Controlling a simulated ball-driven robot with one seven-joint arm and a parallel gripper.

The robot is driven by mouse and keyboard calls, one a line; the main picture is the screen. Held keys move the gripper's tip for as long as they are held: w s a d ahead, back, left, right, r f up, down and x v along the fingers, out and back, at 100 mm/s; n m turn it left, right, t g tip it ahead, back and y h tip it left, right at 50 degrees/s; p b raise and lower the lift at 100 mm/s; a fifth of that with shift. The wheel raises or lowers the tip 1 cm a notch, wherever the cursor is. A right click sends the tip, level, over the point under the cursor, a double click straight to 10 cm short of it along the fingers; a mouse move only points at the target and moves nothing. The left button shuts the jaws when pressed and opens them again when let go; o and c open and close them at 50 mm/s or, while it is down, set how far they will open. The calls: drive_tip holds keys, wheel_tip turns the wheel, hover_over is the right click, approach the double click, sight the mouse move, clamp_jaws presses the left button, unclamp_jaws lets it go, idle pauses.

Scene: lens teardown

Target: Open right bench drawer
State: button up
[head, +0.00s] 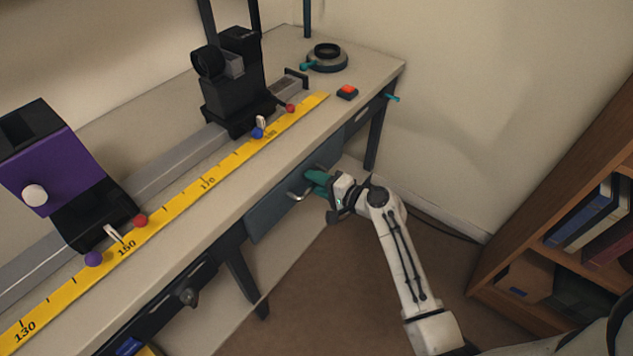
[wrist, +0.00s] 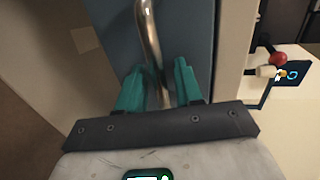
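The right bench drawer (head: 268,218) has a blue-grey front under the bench top and looks shut. Its silver bar handle (head: 294,194) sticks out from the front. My gripper (head: 312,179) is at the handle's right part in the head view, with teal fingers pointing at the drawer. In the wrist view, the handle (wrist: 150,40) runs between the two fingers of my gripper (wrist: 158,85). The fingers are apart, with a gap on each side of the bar. The drawer front (wrist: 190,40) fills the space behind them. The drawer's inside is hidden.
The bench top (head: 225,195) carries a yellow ruler (head: 205,182), a rail with black and purple carriages, a red button (head: 347,91) and a round dark part (head: 327,58). A second, dark drawer with a knob (head: 188,296) is at left. A bookshelf (head: 545,235) stands right.

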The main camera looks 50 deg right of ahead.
drive_tip(key=shift+c, duration=0.3)
clamp_jaws()
drive_tip(key=shift+s, duration=0.2)
